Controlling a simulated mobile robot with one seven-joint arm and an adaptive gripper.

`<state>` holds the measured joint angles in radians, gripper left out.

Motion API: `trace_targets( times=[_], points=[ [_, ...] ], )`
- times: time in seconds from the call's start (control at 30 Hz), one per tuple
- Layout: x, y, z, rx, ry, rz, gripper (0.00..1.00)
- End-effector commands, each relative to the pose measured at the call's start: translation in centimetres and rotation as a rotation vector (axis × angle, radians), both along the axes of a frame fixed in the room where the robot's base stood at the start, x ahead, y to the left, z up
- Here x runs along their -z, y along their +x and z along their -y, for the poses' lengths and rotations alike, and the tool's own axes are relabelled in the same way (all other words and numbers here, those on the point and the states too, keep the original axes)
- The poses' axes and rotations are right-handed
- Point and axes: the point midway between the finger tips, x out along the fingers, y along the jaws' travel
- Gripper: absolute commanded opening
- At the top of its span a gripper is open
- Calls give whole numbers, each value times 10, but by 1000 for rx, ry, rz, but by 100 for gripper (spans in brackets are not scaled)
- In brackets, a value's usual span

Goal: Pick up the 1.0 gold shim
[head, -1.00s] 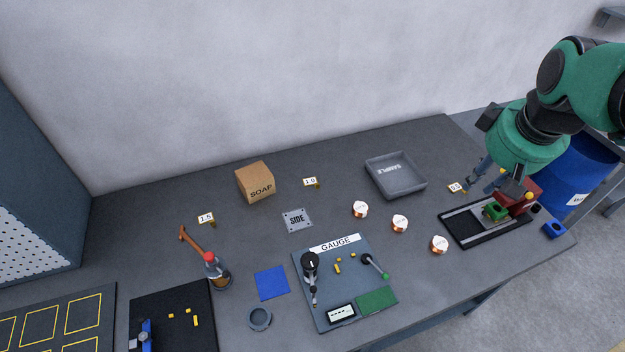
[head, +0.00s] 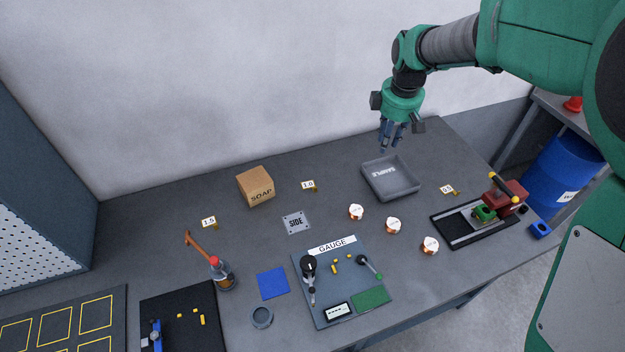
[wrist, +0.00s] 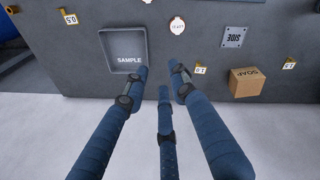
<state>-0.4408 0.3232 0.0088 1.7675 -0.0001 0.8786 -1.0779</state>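The 1.0 gold shim (head: 314,189) is a small gold piece beside its white "1.0" label (head: 308,185) on the grey table, between the soap box and the sample tray. It also shows in the wrist view (wrist: 201,76) as a small gold patch by the label. My gripper (head: 391,147) is in the air above the back edge of the table, over the sample tray's far side, up and to the right of the shim. In the wrist view its blue fingers (wrist: 164,88) are spread apart with nothing between them.
The soap box (head: 256,186) stands left of the shim. The sample tray (head: 377,191) lies to its right. The wall rises behind the table.

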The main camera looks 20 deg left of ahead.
Motion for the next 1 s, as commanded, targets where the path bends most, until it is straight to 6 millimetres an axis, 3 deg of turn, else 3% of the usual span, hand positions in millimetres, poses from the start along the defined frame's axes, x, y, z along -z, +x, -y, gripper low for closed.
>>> trace_targets(
  times=[0.33,0.7,1.0],
  points=[
    [59,27,-85,-274,-51,-43,26],
    [138,33,-170,-563,-98,-89,26],
    [188,27,-214,-727,-119,-111,26]
  ],
)
